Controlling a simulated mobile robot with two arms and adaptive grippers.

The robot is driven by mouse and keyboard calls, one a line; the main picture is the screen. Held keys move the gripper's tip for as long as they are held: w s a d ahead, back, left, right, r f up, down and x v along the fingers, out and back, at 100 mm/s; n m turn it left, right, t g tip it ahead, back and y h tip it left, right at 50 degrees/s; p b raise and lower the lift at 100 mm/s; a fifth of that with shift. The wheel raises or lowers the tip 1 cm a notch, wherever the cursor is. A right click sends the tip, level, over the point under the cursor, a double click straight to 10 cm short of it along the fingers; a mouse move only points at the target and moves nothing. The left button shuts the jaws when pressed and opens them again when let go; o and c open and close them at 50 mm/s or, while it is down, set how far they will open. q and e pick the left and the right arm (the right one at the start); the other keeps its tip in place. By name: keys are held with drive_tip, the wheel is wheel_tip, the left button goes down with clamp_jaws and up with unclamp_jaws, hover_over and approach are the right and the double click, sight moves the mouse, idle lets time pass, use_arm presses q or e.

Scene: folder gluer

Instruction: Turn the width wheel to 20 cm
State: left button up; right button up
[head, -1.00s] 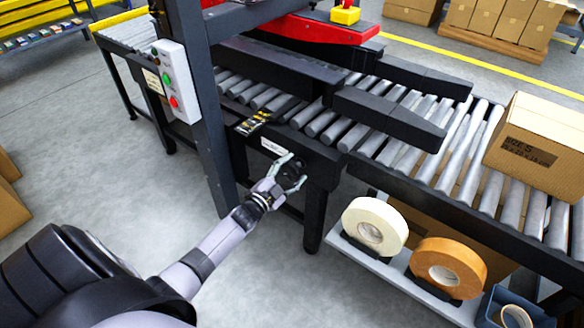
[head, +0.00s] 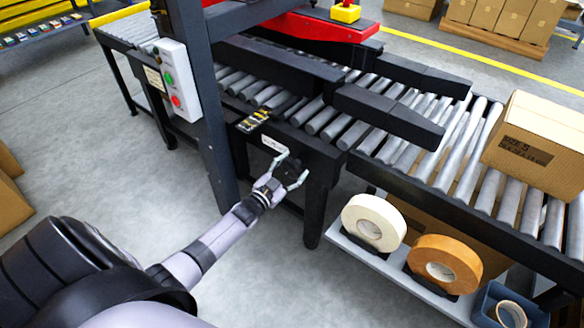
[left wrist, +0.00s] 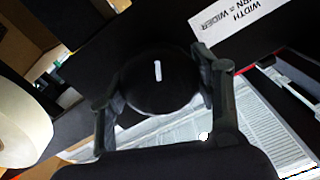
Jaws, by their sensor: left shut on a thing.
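The width wheel (head: 289,169) is a small black round knob on the side of the roller machine's dark frame. In the left wrist view the wheel (left wrist: 158,88) shows a white line mark that is nearly upright in the picture. My left gripper (head: 292,172) is shut on the wheel, with one finger on each side of its rim in the left wrist view (left wrist: 159,92). A white label (left wrist: 250,22) beside it reads "WIDTH" and "WIDER", partly cut off. A black and yellow strip (head: 253,121) lies above; its reading is too small to tell. My right gripper is not in view.
Black guide bars (head: 388,112) lie over the grey rollers, and a cardboard box (head: 535,145) sits at right. Tape rolls (head: 375,222) stand on a low shelf. A control box (head: 175,80) hangs on the post.

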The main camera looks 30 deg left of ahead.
use_arm(q)
drive_tip(key=o, duration=1.2)
drive_tip(key=s, duration=1.2)
drive_tip(key=shift+a+f, duration=0.1)
drive_tip(key=shift+a, duration=0.2)
